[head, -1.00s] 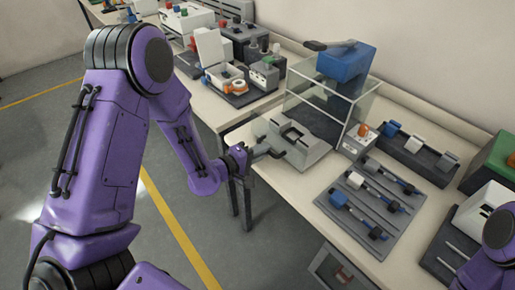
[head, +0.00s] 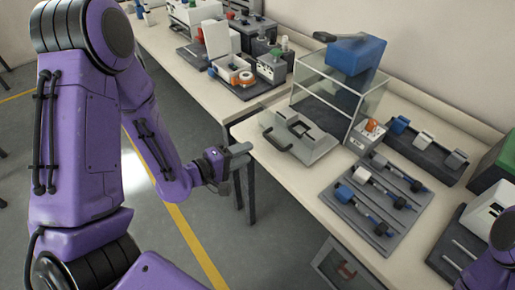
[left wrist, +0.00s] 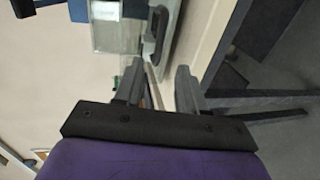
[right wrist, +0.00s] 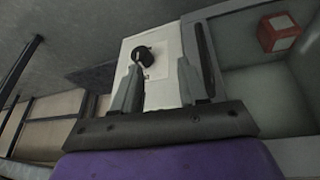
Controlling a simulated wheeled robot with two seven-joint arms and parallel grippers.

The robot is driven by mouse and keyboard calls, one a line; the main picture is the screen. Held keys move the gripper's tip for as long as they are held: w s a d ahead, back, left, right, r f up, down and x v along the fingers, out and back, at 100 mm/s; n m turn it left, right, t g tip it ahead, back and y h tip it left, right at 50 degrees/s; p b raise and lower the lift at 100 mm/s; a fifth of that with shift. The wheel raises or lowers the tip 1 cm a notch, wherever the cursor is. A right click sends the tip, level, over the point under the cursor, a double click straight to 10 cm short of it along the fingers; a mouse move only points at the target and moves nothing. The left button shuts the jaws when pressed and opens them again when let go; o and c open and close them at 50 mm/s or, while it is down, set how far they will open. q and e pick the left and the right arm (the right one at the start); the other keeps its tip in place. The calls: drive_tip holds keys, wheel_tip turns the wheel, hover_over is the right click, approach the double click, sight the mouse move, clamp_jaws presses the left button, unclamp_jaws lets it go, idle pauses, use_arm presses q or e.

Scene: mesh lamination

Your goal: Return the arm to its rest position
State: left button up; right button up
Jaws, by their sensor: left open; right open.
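My left gripper (head: 230,162) is at the end of the purple left arm (head: 150,130), in the air at the table's front left edge. It is empty, and in the left wrist view its two fingers (left wrist: 158,88) stand apart. A grey device with a black handle (head: 298,138) is on the table just right of it, apart from it. My right arm (head: 500,250) shows only at the lower right corner of the head view. In the right wrist view the right gripper (right wrist: 160,82) has its fingers apart, with nothing between them.
A clear box with a blue machine (head: 352,62) stands behind the grey device. A grey tray with blue-handled tools (head: 375,200) lies near the table's front. A second table with several devices (head: 250,65) is at the back left. Open floor (head: 270,250) lies before the tables.

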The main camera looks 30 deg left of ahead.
use_arm(q)
drive_tip(key=shift+v, duration=0.85)
drive_tip(key=s+a+f+m+g+y, duration=0.2)
drive_tip(key=a+f+y, duration=0.15)
drive_tip(key=f, duration=0.25)
drive_tip(key=s+a+f+m+g+y, duration=0.1)
drive_tip(key=a+f+m+g+y, duration=0.2)
drive_tip(key=f, duration=0.4)
drive_tip(key=s+d+f+g+y, duration=0.1)
drive_tip(key=s+f+g, duration=0.2)
drive_tip(key=s+f, duration=0.3)
drive_tip(key=s+d+f+m+g+y, duration=0.1)
drive_tip(key=s+f, duration=0.5)
drive_tip(key=s, duration=0.6)
drive_tip(key=shift+d+m+g+y, duration=0.4)
drive_tip(key=shift+d+g, duration=0.3)
drive_tip(key=shift+g, duration=0.4)
